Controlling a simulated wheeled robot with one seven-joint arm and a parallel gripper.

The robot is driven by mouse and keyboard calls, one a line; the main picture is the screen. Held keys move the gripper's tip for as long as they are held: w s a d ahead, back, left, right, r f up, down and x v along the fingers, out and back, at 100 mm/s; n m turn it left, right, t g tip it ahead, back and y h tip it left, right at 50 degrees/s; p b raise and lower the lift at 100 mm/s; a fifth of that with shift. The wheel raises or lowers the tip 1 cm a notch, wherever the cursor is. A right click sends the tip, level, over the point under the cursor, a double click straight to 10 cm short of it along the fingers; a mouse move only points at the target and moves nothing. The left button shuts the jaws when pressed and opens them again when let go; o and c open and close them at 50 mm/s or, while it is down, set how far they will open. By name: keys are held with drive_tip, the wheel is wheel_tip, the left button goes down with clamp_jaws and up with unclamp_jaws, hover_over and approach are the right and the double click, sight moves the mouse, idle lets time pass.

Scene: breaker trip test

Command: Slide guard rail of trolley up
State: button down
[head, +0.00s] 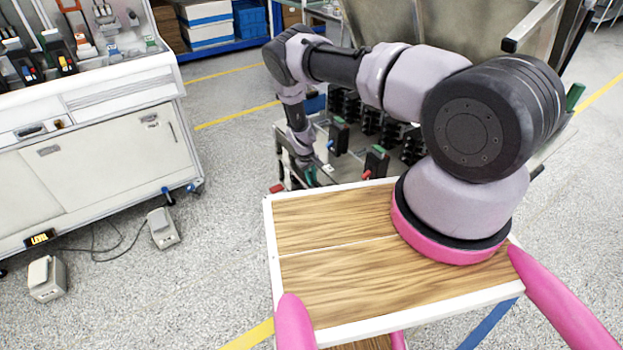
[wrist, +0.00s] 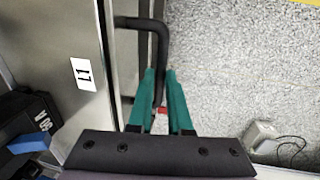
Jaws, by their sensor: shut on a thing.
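The trolley (head: 345,172) stands behind my wooden top in the head view and carries several black breaker units. In the wrist view, its grey metal side (wrist: 60,35) has a white label reading L1. A black bent bar (wrist: 159,45), which looks like the guard rail, sticks out from that side and turns down between my fingers. My gripper (wrist: 160,75) has green fingers, one on each side of the bar, and is shut on it. In the head view my gripper (head: 311,176) is low at the trolley's left edge. My arm hides most of the rail there.
A white cabinet bench (head: 100,170) with breakers on top stands at the left. Two small boxes with cables, one nearer (head: 47,279) and one farther (head: 162,229), lie on the floor beside it. A large metal panel (head: 440,30) rises behind.

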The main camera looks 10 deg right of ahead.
idle(0.6)
drive_tip(key=shift+r, duration=3.2)
drive_tip(key=c, duration=0.8)
unclamp_jaws()
drive_tip(key=shift+c, duration=0.2)
wheel_tip(320, 180, up, 11)
drive_tip(key=a, duration=0.1)
drive_tip(key=shift+s+a+f, duration=0.15)
drive_tip(key=shift+s+a, duration=0.2)
drive_tip(key=shift+a, duration=0.05)
